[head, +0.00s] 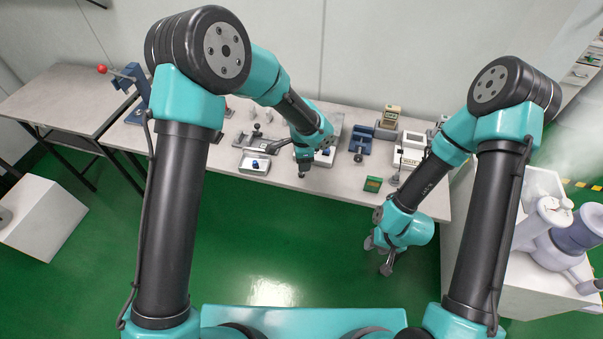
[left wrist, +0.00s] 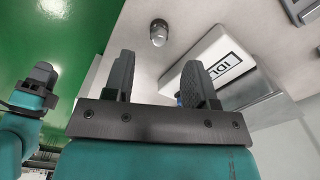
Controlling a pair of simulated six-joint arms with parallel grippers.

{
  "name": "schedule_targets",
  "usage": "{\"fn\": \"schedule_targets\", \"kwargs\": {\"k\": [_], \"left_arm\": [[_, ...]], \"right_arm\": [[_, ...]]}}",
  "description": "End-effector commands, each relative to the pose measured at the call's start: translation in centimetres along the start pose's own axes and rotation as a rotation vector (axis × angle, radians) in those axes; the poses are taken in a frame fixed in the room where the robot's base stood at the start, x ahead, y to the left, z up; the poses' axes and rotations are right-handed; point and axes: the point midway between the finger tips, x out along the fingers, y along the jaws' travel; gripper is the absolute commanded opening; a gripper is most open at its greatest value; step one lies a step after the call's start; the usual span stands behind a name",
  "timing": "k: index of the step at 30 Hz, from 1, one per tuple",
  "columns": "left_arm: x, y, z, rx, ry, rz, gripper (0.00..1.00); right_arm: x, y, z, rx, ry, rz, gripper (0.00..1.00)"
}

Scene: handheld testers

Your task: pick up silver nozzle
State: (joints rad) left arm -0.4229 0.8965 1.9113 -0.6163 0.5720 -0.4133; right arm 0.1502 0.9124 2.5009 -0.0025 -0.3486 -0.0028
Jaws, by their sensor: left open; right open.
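A small silver nozzle (left wrist: 158,32) stands on the grey tabletop in the left wrist view, beyond the gap between my fingers and apart from them. I cannot make it out clearly in the head view, where the left arm covers part of the table. My left gripper (head: 303,170) is over the table's front part, pointing down; its two dark fingers (left wrist: 158,78) are apart with nothing between them. My right gripper (head: 379,257) hangs open and empty over the green floor in front of the table.
A white plate marked "IDL…" (left wrist: 205,58) lies beside my left fingers. A blue fixture (head: 360,140), a green block (head: 373,184) and a white device (head: 410,150) stand to the right.

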Motion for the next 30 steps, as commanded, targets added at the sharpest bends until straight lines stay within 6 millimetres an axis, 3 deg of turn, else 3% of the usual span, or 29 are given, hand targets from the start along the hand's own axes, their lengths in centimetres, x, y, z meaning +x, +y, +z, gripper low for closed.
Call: {"fn": "schedule_targets", "kwargs": {"k": [14,24,30], "left_arm": [[0.9,0.0,0.1,-0.001,0.000,0.000,0.51],[5.0,0.2,0.5,0.000,-0.001,0.001,0.51],[5.8,0.2,0.5,0.000,0.001,0.000,0.51]], "right_arm": [[0.0,0.0,0.0,0.000,0.000,0.000,0.43],[0.0,0.0,0.0,0.000,0.000,0.000,0.43],[0.0,0.0,0.0,0.000,0.000,0.000,0.43]]}}
